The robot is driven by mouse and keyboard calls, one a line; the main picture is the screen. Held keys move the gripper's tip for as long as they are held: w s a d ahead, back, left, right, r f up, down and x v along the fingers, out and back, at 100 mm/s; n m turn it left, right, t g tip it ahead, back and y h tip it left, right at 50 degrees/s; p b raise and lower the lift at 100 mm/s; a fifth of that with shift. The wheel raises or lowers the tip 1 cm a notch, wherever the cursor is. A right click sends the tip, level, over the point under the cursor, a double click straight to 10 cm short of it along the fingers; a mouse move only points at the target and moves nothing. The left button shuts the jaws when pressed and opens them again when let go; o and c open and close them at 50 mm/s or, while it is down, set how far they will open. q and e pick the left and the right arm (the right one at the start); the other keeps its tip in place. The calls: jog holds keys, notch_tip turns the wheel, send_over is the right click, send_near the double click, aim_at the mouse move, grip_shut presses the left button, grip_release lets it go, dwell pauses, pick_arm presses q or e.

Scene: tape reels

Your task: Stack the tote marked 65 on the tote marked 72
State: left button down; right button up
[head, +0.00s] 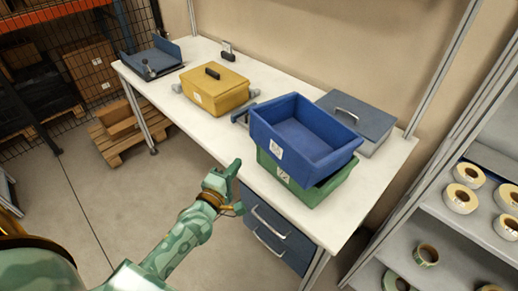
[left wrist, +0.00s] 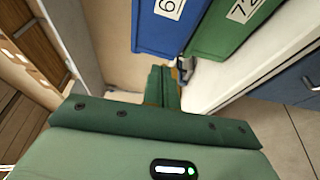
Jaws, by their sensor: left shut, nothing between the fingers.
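The blue tote (head: 285,140) is open and looks empty. It rests on the green tote (head: 318,192), a little askew, with the green rim showing at the front right. Whether it is fully seated I cannot tell. In the left wrist view the blue tote (left wrist: 150,38) has a label starting with 6, its second digit cut off, and the green tote (left wrist: 205,42) is marked 72. My left gripper (head: 233,168) is shut and empty, left of the totes and apart from them, off the table's front edge. It also shows in the left wrist view (left wrist: 168,72). My right gripper is out of view.
The white table (head: 205,130) also holds a yellow box (head: 222,92), a grey lidded box (head: 372,120) and a blue-grey tray (head: 150,62). Drawers (head: 275,240) hang under its front. A shelf with tape reels (head: 460,198) stands at right. Open floor lies front left.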

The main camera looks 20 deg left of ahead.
aim_at(271, 146)
pick_arm(q)
jog(key=w, duration=0.3)
jog(key=w+d, duration=0.1)
jog(key=w, duration=0.2)
jog(key=w+d, duration=0.1)
jog(key=w, duration=0.2)
jog(key=shift+b, duration=0.35)
jog(key=shift+w+d, duration=0.4)
jog(key=shift+w, duration=0.05)
jog(key=shift+w+d, duration=1.35)
jog(key=shift+d, duration=0.05)
jog(key=shift+s, duration=0.1)
